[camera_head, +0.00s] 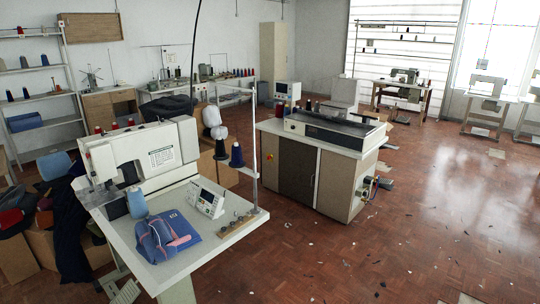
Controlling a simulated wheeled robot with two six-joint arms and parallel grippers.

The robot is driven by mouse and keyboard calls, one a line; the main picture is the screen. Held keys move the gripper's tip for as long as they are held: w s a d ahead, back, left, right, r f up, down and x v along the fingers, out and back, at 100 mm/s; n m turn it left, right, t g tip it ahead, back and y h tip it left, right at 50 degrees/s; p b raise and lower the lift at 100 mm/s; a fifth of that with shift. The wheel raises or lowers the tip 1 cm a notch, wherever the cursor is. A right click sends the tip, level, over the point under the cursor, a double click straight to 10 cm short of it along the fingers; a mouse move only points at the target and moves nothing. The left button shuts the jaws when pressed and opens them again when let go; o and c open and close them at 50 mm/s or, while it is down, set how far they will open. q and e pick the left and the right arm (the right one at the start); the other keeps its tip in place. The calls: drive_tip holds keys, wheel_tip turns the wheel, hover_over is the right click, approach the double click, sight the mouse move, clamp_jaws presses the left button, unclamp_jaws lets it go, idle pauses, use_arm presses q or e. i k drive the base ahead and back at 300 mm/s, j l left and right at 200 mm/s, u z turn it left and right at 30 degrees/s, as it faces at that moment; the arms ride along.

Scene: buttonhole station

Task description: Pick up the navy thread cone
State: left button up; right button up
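A navy thread cone (237,156) stands high at the right of the white sewing machine (150,150), next to a thin white upright pole. A second dark cone (221,149) is just left of it; its exact colour is hard to tell. White cones (211,117) are behind them. More dark blue cones (45,60) stand on the shelves at the far left. Neither of my grippers shows in the head view.
The machine's white table (190,252) holds a light blue cone (137,202), a control box (206,199), folded blue and pink cloth (163,238) and a wooden spool strip (240,222). A cabinet (315,165) stands behind right. Open floor (440,210) with scraps lies right.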

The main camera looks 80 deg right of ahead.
sight(236, 153)
drive_tip(key=z, duration=2.65)
drive_tip(key=i+u, duration=0.15)
drive_tip(key=u, duration=0.45)
drive_tip(key=i+l+u, duration=0.3)
drive_tip(key=i+l, duration=0.15)
drive_tip(key=i+l+u, duration=0.3)
drive_tip(key=l, duration=0.2)
drive_tip(key=i, duration=0.05)
